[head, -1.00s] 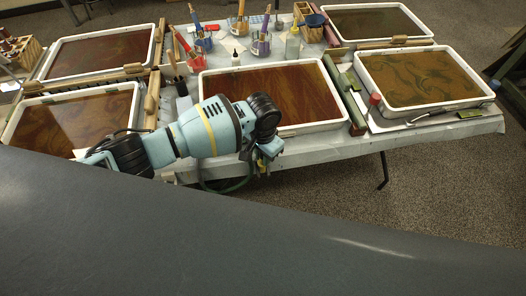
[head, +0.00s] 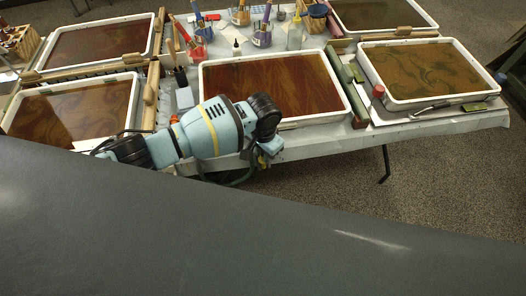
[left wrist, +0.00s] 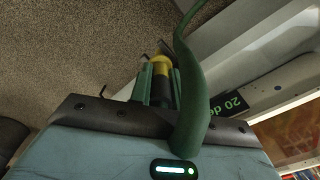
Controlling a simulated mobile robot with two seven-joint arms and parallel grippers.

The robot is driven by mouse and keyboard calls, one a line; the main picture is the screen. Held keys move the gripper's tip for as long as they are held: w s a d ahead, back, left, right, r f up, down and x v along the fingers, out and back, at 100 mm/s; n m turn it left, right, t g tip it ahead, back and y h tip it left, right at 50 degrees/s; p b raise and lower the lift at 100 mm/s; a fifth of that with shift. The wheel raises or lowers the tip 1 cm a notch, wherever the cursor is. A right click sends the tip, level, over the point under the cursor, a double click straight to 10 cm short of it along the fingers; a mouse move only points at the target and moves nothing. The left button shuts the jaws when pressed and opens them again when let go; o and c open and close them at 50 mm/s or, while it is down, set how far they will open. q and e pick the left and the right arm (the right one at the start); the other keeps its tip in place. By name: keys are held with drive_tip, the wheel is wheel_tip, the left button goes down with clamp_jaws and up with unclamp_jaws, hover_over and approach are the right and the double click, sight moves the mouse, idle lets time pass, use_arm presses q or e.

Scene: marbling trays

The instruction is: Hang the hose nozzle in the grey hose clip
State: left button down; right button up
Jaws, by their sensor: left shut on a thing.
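My left gripper (head: 264,158) hangs at the front edge of the table, below the middle tray, in the head view. In the left wrist view my left gripper (left wrist: 160,82) is shut on the hose nozzle (left wrist: 161,66), which has a yellow band and a dark body. The nozzle's far end is dark and partly hidden by the fingers. A green hose (left wrist: 191,95) arcs up beside the gripper, and it shows below the arm in the head view (head: 238,181). I cannot make out the grey hose clip in either view. My right gripper is out of view.
The middle tray (head: 205,92) of dark red liquid stands just behind my left arm. A pale-rimmed tray (head: 392,104) stands to its right. Carpeted floor (head: 330,185) is open before the table.

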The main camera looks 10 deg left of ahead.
use_arm(q)
drive_tip(key=shift+s+a+f, duration=0.1)
drive_tip(key=shift+s+f, duration=0.15)
drive_tip(key=shift+f, duration=0.2)
drive_tip(key=shift+s+f, duration=0.2)
drive_tip(key=shift+f, duration=0.25)
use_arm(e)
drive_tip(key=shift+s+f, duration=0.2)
use_arm(q)
drive_tip(key=c, duration=1.2)
unclamp_jaws()
drive_tip(key=shift+s+f, duration=0.1)
drive_tip(key=shift+c, duration=0.2)
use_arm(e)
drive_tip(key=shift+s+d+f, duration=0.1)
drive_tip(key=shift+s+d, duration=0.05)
use_arm(q)
drive_tip(key=shift+a, duration=0.1)
drive_tip(key=r, duration=0.2)
drive_tip(key=w+r, duration=0.1)
drive_tip(key=r, duration=0.1)
drive_tip(key=shift+r+p, duration=0.4)
drive_tip(key=r, duration=0.4)
drive_tip(key=shift+s+d+p, duration=0.2)
drive_tip(key=shift+d+p, duration=0.1)
drive_tip(key=shift+d, duration=0.1)
drive_tip(key=shift+r, duration=0.5)
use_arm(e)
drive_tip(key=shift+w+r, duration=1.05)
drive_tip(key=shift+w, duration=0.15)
